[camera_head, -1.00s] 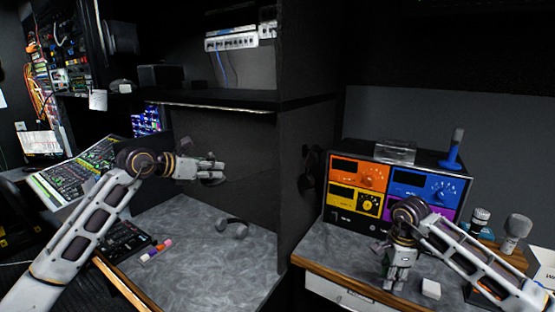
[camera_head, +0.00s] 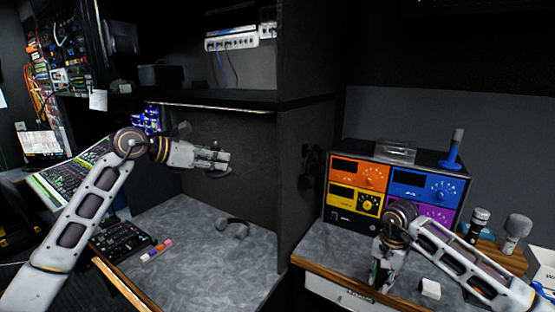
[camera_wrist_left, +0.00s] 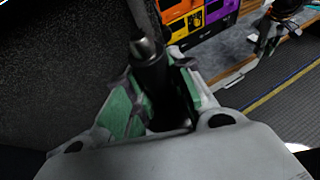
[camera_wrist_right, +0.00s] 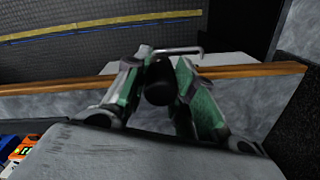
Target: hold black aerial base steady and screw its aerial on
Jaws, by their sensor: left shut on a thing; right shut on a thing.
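My left gripper (camera_head: 222,160) is in the air over the left desk, shut on a black part, likely the black aerial base (camera_wrist_left: 148,62). In the left wrist view this is a dark cylinder with a bare metal tip between the fingers. In the head view a dark disc shows under the fingers. My right gripper (camera_head: 381,283) points down at the front edge of the right counter. It is shut on a black rounded piece (camera_wrist_right: 160,82), possibly the aerial. Its full length is hidden. The two grippers are well apart.
A dark partition (camera_head: 303,205) stands between the two work surfaces. A rack of coloured panels (camera_head: 392,185) carries a blue aerial base (camera_head: 452,165). Microphones (camera_head: 517,228), a white block (camera_head: 430,289) and a drawer (camera_head: 345,296) are near my right arm. Headphones (camera_head: 234,228) lie on the left desk.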

